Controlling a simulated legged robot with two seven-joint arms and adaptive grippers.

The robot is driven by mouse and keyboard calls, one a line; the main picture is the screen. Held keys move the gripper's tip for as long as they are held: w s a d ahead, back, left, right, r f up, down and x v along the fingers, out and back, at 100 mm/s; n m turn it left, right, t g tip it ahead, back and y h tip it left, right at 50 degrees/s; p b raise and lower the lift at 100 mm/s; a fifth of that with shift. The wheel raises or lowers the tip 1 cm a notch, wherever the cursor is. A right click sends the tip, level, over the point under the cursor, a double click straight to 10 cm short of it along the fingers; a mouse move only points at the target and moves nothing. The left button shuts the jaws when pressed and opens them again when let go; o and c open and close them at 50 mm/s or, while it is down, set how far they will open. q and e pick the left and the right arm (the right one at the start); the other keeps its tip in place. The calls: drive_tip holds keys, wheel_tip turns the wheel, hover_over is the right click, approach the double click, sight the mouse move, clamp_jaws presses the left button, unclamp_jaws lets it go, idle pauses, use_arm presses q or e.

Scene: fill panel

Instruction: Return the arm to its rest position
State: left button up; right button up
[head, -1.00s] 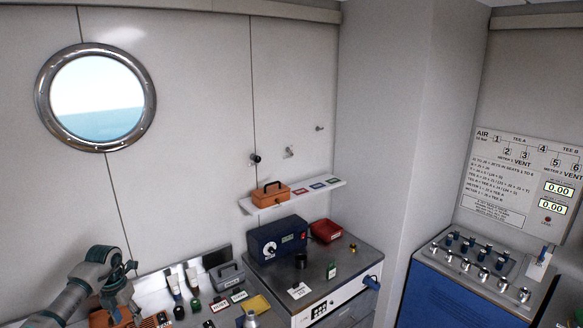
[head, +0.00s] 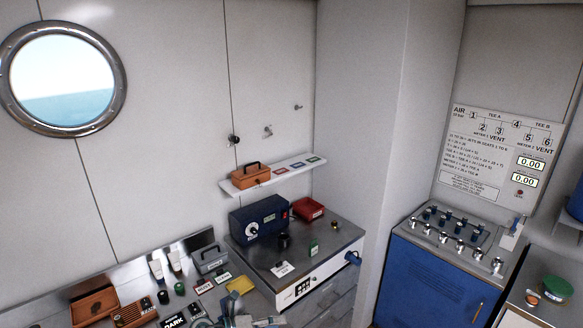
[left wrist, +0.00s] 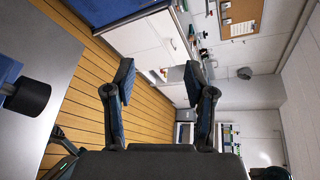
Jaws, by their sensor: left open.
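My left gripper (left wrist: 159,72) is open in the left wrist view, its two dark fingers wide apart with nothing between them. Past the fingers that view shows wooden floor and white cabinets. In the head view only a grey part of my left gripper (head: 267,321) shows at the bottom edge, near the front of the worktop; its fingers are not clear there. My right gripper is not in view.
The left worktop holds an open brown box (head: 94,301), a grey case (head: 211,259) and a yellow item (head: 240,285). A blue device (head: 259,218) and red box (head: 308,208) stand on the cabinet. A blue valve console (head: 440,275) stands right.

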use_arm(q)
drive_tip(key=s+d+r+n+t+h, duration=0.2)
drive_tip(key=d+n+t, duration=0.1)
drive_tip(key=d+n, duration=0.1)
drive_tip(key=s+a+f+n+t+y, duration=0.1)
drive_tip(key=s+a+f+n+y, duration=1.65)
drive_tip(key=n, duration=1.05)
drive_tip(key=s+a+f+n+g+h, duration=0.1)
drive_tip(key=s+a+f+g, duration=0.15)
drive_tip(key=s, duration=0.65)
drive_tip(key=s+a+f+n+g+h, duration=0.15)
drive_tip(key=s+f+g, duration=0.25)
drive_tip(key=s, duration=0.5)
wheel_tip(320, 180, down, 29)
drive_tip(key=s+b, duration=0.1)
drive_tip(key=b, duration=0.5)
drive_tip(key=s+f+g+b, duration=0.1)
drive_tip(key=s+f+b, duration=0.1)
drive_tip(key=s+f, duration=0.3)
drive_tip(key=s+f+b, duration=0.2)
drive_tip(key=s+f, duration=0.4)
drive_tip(key=f, duration=0.7)
drive_tip(key=shift+s+a+g+y, duration=0.2)
drive_tip(key=shift+a+g+y, duration=0.15)
drive_tip(key=shift+a+y, duration=0.05)
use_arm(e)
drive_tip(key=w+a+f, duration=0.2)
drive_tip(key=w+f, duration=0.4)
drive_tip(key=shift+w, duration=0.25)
